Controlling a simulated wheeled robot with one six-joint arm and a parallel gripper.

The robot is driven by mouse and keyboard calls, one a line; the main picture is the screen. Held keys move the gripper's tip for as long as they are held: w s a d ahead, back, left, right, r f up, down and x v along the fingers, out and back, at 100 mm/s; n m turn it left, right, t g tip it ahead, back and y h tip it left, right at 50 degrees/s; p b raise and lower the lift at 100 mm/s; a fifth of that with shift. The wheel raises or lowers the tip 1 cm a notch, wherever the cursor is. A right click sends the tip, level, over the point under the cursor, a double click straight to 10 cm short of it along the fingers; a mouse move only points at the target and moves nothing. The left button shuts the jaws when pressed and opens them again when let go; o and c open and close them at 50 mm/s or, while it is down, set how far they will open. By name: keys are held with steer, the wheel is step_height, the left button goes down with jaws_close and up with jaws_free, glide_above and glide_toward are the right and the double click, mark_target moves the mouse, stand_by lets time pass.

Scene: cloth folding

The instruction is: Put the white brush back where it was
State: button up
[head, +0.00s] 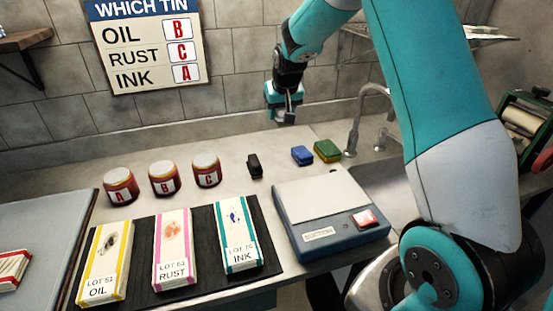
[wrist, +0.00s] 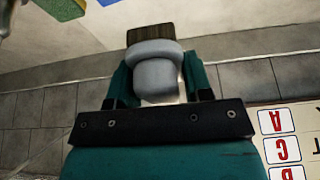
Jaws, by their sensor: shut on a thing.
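My gripper (head: 284,101) is above the back of the counter, near the tiled wall, left of the tap. In the wrist view its two teal fingers (wrist: 160,85) are shut on the white brush (wrist: 156,73). The brush has a rounded grey-white handle, with a dark brown end (wrist: 150,33) pointing away from the gripper. In the head view the brush is small, and its dark end (head: 290,118) hangs below the fingers, apart from the counter. Most of the handle is hidden by the fingers there.
Tins A (head: 120,186), B (head: 164,179) and C (head: 207,170) stand left. A suction box (head: 325,215) is in front; a sink (head: 385,185) is right.

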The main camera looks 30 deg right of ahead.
mark_target(279, 165)
step_height(279, 165, down, 17)
steer(key=p, duration=0.3)
steer(key=shift+f, duration=0.25)
steer(key=o, duration=1)
steer(key=shift+r, duration=0.1)
